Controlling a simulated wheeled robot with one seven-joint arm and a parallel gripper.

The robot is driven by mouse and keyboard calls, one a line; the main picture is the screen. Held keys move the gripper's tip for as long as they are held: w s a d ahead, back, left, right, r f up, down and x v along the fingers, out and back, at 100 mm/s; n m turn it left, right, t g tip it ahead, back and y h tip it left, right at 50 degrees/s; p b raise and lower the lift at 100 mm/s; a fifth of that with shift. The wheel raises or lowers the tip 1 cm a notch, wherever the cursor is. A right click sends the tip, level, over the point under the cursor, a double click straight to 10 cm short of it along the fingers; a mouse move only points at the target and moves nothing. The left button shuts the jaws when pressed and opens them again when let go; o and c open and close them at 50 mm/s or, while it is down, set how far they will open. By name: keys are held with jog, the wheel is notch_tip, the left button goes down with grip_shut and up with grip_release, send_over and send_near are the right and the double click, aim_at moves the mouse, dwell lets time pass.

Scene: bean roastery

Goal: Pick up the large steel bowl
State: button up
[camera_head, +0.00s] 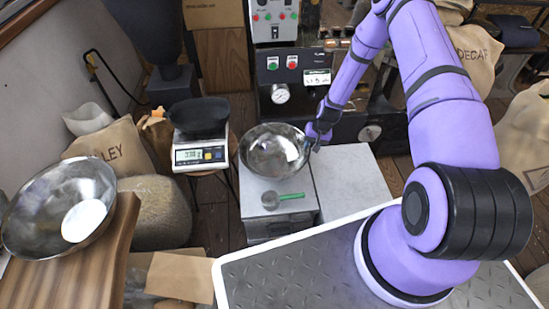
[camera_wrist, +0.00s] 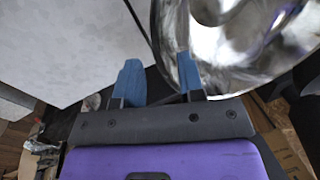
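A shiny steel bowl (camera_head: 272,150) sits on a pale grey block-like surface in the middle of the head view. It also fills the upper right of the wrist view (camera_wrist: 235,45). My gripper (camera_head: 311,140) is at this bowl's right rim. In the wrist view my gripper (camera_wrist: 158,68) is open, with its two blue fingers apart. The right finger overlaps the bowl's inside and the left finger is outside, so the rim appears to lie between them. Another steel bowl (camera_head: 38,215), wide and close to the camera, rests tilted on a wooden top at the left.
A machine front with a gauge (camera_head: 280,93) rises behind. The grey surface (camera_head: 350,180) at right is clear.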

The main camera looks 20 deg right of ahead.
aim_at(309, 149)
jog(key=shift+x, duration=2.9)
jog(key=shift+w, duration=0.15)
jog(key=shift+r, duration=0.1)
grip_shut()
